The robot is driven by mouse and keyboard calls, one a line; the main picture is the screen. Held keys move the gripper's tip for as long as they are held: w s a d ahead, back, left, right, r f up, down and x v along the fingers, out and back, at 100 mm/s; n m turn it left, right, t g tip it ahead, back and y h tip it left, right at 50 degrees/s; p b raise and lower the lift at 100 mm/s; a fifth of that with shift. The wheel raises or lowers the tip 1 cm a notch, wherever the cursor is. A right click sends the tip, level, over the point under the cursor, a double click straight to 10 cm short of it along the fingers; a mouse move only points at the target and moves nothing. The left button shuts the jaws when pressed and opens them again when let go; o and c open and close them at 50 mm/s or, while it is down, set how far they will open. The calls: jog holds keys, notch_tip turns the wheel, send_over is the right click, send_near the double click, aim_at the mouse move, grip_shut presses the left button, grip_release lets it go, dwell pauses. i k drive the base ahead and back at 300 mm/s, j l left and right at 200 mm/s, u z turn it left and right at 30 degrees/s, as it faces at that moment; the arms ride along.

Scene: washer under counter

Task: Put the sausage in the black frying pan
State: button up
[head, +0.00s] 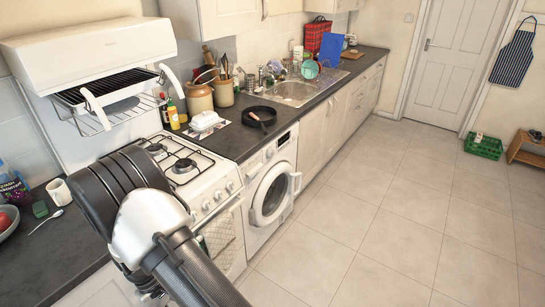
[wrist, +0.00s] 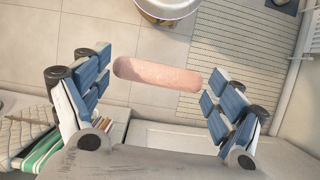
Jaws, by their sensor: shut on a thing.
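The sausage (wrist: 158,73) is pink and smooth, and in the wrist view it lies lengthwise between the blue pads of my gripper (wrist: 157,71). The gripper is shut on its two ends, and the tiled floor shows behind it. The black frying pan (head: 247,113) sits on the dark counter in the head view, between the hob and the sink, above the washer. In the head view my arm covers the lower left, and the gripper and sausage cannot be made out there.
A white butter dish (head: 206,121) stands left of the pan, with a utensil crock (head: 223,92) behind. The gas hob (head: 180,165) is further left, under a white grill hood (head: 88,55). The washer (head: 270,190) is below the counter. Open floor (head: 370,215) lies right.

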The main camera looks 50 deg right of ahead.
aim_at(265, 118)
jog(key=l+z, duration=0.2)
jog(key=z, duration=0.15)
jog(key=i+l+z, duration=0.1)
jog(key=z, duration=0.25)
jog(key=i+l+z, duration=0.15)
jog(key=z, duration=0.25)
jog(key=i+l, duration=1.5)
